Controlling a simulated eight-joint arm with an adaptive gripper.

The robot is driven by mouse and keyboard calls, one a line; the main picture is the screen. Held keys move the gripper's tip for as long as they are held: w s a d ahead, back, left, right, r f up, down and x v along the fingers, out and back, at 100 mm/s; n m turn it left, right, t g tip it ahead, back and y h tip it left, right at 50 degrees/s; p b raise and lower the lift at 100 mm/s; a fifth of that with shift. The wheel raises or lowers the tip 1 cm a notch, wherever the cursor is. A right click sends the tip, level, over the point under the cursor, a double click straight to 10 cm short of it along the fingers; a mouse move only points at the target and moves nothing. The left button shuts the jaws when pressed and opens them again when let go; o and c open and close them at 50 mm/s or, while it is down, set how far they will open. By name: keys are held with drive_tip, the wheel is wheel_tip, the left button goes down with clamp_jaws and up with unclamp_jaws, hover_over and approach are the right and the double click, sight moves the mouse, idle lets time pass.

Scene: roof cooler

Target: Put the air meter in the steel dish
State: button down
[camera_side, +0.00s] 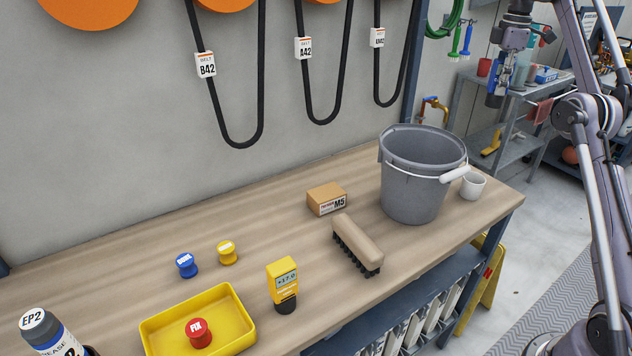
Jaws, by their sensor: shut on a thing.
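My gripper (502,72) is at the upper right, high in front of the back shelving and well clear of the bench. It is shut on a small blue and grey thing (494,99), too small to identify. A yellow meter with a display and a dark round end (282,281) stands near the front edge of the bench, apart from my gripper. I cannot tell which of these two is the air meter. I see no steel dish in this view.
Belts hang above.

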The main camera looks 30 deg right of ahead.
drive_tip(key=shift+s+d+f, duration=0.15)
drive_tip(key=shift+s+d, duration=0.25)
drive_tip(key=shift+d, duration=0.25)
drive_tip(key=shift+w+f, duration=0.2)
drive_tip(key=shift+f, duration=0.4)
drive_tip(key=shift+s+f, duration=0.15)
drive_tip(key=shift+f, duration=0.55)
drive_tip(key=shift+w+a+f, duration=0.95)
drive_tip(key=shift+w+f, duration=0.75)
drive_tip(key=shift+f, duration=1.5)
drive_tip(key=shift+w+a+f, duration=1)
drive_tip(key=shift+w+f, duration=0.7)
drive_tip(key=shift+f, duration=1.55)
drive_tip(key=shift+w+a+f, duration=0.95)
drive_tip(key=shift+w+f, duration=0.75)
drive_tip(key=shift+f, duration=1.5)
drive_tip(key=shift+f, duration=0.15)
